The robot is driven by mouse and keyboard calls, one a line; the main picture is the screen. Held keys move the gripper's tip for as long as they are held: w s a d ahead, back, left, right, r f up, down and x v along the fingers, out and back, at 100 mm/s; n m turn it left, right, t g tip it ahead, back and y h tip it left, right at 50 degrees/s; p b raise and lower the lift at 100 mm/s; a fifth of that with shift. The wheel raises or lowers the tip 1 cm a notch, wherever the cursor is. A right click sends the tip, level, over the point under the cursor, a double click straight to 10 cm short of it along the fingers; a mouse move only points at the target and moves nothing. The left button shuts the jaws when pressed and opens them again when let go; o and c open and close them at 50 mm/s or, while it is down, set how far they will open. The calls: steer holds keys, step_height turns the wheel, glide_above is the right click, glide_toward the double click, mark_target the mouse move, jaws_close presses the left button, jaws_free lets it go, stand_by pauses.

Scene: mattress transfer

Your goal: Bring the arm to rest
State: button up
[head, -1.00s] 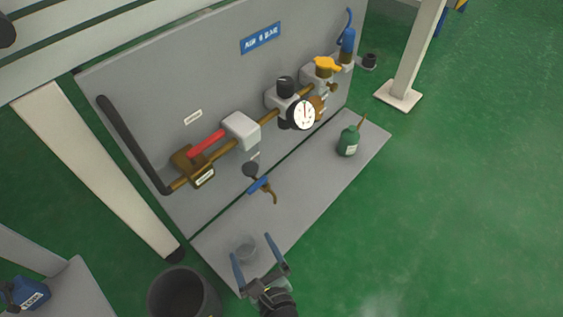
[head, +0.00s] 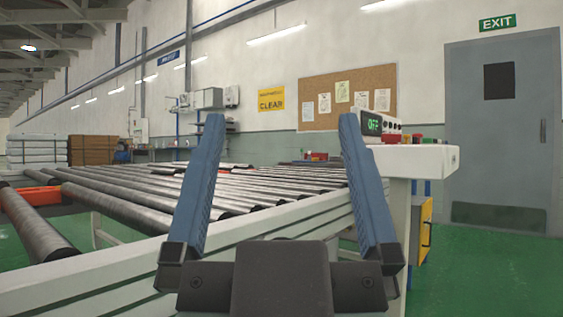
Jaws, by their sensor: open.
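My gripper (head: 281,120) fills the middle foreground of the head view. Its two blue fingers point upward and stand wide apart. Nothing is held between them; the roller conveyor and wall show through the gap. The dark gripper body is at the bottom centre. The rest of my arm is not visible.
A roller conveyor (head: 130,196) with a pale side rail (head: 215,250) lies behind my gripper. A control box (head: 382,125) reading "OFF" sits on a white ledge (head: 425,158) to the right. A grey door (head: 502,140) stands at the far right. Green floor (head: 490,275) is clear at lower right.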

step_height(320, 180, up, 61)
steer(key=p, duration=6.1)
steer(key=shift+r, duration=0.15)
